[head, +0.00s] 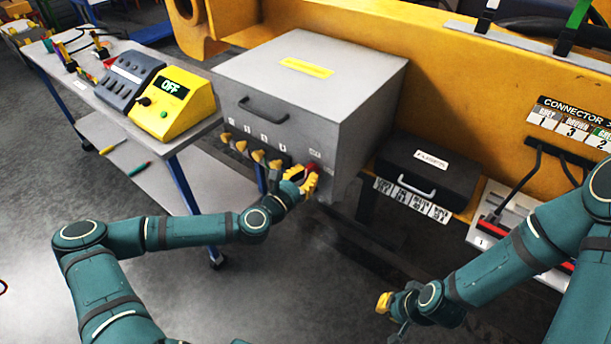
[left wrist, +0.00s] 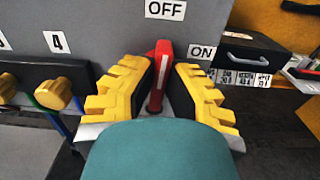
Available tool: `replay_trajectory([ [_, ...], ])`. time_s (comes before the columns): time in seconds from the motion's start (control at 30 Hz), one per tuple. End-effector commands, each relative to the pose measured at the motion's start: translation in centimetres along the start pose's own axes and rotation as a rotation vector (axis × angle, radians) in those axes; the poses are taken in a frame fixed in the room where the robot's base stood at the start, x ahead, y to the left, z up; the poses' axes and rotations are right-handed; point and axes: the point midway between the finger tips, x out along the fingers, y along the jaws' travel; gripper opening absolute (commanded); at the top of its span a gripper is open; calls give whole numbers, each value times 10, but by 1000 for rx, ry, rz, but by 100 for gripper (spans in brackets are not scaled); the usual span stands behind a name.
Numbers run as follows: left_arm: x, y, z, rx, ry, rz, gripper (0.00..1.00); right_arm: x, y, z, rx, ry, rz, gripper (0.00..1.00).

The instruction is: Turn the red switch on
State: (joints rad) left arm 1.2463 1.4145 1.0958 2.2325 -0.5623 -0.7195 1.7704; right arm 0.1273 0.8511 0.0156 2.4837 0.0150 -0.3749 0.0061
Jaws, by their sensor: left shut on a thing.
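The red switch (left wrist: 162,62) is on the front of a grey box (head: 290,80), near its lower right corner. In the left wrist view its handle stands about upright, with the OFF label (left wrist: 165,9) above it and the ON label (left wrist: 202,52) to its right. My left gripper (left wrist: 164,76) is shut on the switch, with its yellow fingers on both sides of the handle. In the head view the left gripper (head: 304,180) mostly covers the switch. My right gripper (head: 387,304) is low, away from the box; its opening is unclear.
Several yellow knobs (head: 258,156) line the box front left of the switch. A yellow unit (head: 173,103) reading OFF stands on the left table (head: 110,115). A black drawer case (head: 428,172) is right of the box. Open floor lies in front.

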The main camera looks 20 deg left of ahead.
Motion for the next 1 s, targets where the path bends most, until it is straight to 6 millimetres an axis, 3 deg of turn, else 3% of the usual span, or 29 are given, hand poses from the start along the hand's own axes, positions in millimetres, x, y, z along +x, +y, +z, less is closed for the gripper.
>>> replay_trajectory([
  [1.0,1,-6,-2,901,-3,0,0,24,9,12,-7,-24,-2,0],
])
